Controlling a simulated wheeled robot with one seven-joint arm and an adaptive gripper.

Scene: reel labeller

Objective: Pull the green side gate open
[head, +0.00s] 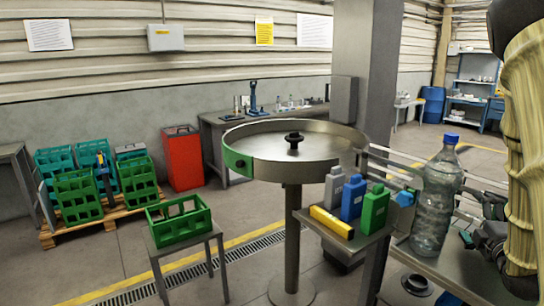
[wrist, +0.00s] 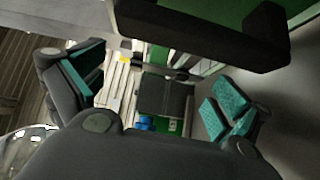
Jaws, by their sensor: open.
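In the wrist view, a green panel (wrist: 170,5), which looks like the side gate, shows at the top edge. A thick dark bar handle (wrist: 200,30) crosses in front of it. Most of the panel is hidden or out of frame, and I cannot tell whether it is shut. My gripper (wrist: 150,88) is open and empty, its teal-padded fingers spread below the handle in the picture and apart from it. In the head view my gripper (head: 480,222) is at the lower right, partly cut off, beside the clear bottle.
A large clear bottle (head: 436,200) with a blue cap stands close to my gripper. A round steel table (head: 270,172) has a green rim patch with a black knob. Small bottles (head: 353,198) stand nearby.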

